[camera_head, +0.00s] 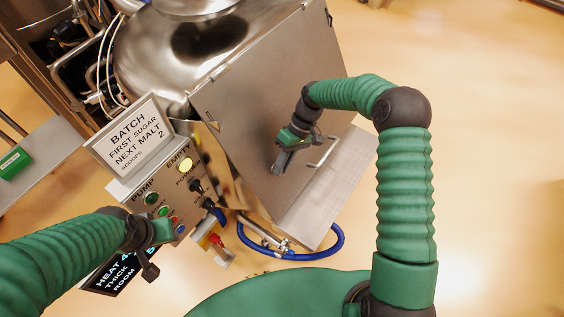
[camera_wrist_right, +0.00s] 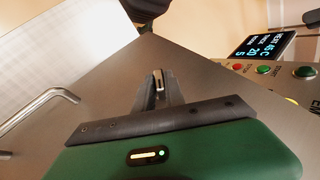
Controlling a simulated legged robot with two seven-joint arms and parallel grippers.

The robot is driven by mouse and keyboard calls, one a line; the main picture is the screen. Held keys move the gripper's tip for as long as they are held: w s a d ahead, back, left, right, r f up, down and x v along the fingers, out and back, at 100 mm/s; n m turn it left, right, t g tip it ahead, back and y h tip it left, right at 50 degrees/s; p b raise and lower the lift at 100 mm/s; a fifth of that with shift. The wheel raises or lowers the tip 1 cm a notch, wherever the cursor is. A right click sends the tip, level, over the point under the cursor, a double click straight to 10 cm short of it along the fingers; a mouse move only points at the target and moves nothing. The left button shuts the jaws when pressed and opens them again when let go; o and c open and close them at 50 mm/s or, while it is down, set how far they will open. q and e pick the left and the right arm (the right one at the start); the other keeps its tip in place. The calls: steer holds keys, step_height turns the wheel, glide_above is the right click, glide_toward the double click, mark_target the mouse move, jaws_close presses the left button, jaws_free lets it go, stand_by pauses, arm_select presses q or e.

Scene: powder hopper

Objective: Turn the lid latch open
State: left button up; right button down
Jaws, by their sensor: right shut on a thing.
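The steel hopper lid (camera_head: 255,95) is a broad flat panel, shut as far as I can see; it also fills much of the wrist view (camera_wrist_right: 215,95). The lid latch (camera_wrist_right: 158,78) is a small metal piece on this panel, between my right fingertips in the wrist view. My right gripper (camera_head: 279,168) is shut on it, and its fingers hide the latch in the head view. My left gripper (camera_head: 150,270) hangs at the lower left, away from the lid, in front of the control panel. Its fingers are too small to tell whether they are apart.
A bar handle (camera_head: 324,152) stands right of my right gripper. A pale ledge (camera_head: 325,200) lies below the panel, with a blue hose (camera_head: 338,245) under it. A control panel with a batch sign (camera_head: 135,138) and buttons stands left. Open floor lies right.

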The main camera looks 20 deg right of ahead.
steer(key=shift+w+d+f+m+y, duration=0.1)
steer(key=shift+w+f+m+y, duration=0.15)
steer(key=shift+m+y, duration=0.4)
steer(key=y+b, duration=0.1)
steer(key=m+y+b, duration=0.1)
steer(key=shift+d+f+g+y, duration=0.15)
steer(key=shift+f+g+y, duration=0.05)
steer(key=shift+g+y, duration=0.15)
steer(key=m+y+b, duration=0.2)
steer(key=y, duration=0.1)
steer(key=shift+d+f+b, duration=0.1)
steer(key=shift+f+b, duration=0.1)
steer(key=shift+b, duration=0.2)
steer(key=shift+s+m+y+b, duration=0.1)
steer(key=shift+m+y+b, duration=0.75)
steer(key=shift+m+y, duration=0.25)
steer(key=c, duration=1.5)
jaws_free()
steer(key=shift+d, duration=0.1)
steer(key=shift+o, duration=0.5)
